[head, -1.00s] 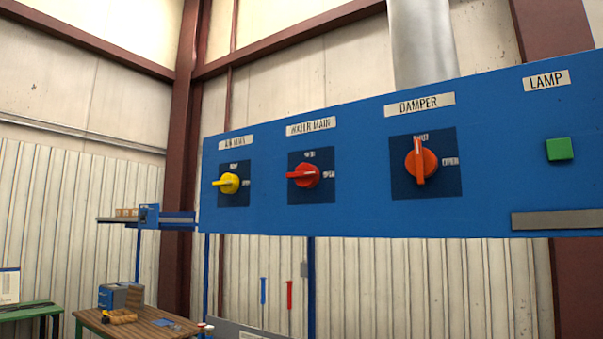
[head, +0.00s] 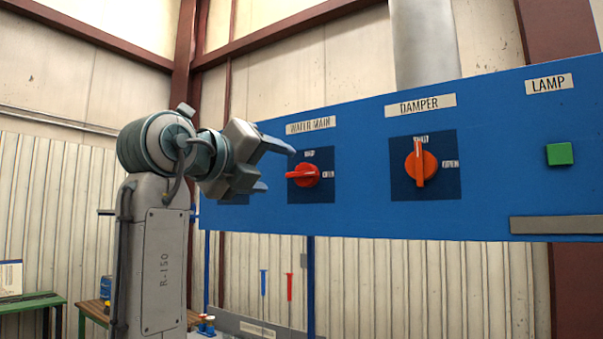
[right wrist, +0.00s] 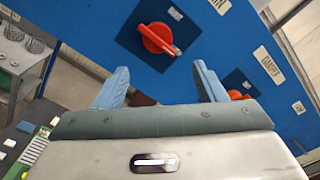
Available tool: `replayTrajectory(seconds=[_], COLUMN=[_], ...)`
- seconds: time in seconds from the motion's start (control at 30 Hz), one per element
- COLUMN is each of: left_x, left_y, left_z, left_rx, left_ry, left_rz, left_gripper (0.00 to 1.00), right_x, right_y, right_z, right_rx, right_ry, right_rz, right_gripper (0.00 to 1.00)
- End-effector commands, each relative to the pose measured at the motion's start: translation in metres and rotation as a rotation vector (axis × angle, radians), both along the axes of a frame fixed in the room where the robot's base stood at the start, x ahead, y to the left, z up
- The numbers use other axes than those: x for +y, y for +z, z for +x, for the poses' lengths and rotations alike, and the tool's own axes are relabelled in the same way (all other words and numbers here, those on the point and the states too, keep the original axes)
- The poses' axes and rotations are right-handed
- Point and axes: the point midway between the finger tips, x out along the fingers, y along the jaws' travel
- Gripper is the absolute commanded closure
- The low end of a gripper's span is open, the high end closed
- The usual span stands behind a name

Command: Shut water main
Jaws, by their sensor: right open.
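The water main knob (head: 303,175) is a red rotary handle on a dark blue square plate (head: 326,193) under the label WATER MAIN (head: 311,127). Its handle lies about horizontal in the head view. In the right wrist view the red knob (right wrist: 157,39) shows beyond the fingertips, between them in width. My right gripper (head: 280,168) is open and empty, just left of the knob and apart from it. Its blue fingers (right wrist: 160,80) are spread in the right wrist view. My left gripper is not in view.
The blue panel (head: 372,215) also carries an orange damper knob (head: 420,162) and a green lamp button (head: 559,154) to the right. My right arm hides the yellow knob at the left. Red and blue tools hang below the panel. A wooden table (head: 92,309) stands at lower left.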

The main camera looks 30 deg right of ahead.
Motion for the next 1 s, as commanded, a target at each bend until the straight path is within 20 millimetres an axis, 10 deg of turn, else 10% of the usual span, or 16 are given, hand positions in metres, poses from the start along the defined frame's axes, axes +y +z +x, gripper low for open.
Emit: replayTrajectory(seconds=[0.5, 1.0], left_x=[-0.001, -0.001], left_y=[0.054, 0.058], left_z=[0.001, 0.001], left_rx=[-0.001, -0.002], left_ry=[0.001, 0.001], left_rz=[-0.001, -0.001], left_gripper=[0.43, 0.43], right_x=[-0.082, -0.094], right_y=[0.003, -0.001], right_z=[0.034, 0.04], right_rx=[0.005, 0.004], right_ry=[-0.002, 0.001], right_rz=[-0.003, -0.003], right_gripper=[0.36, 0.42])
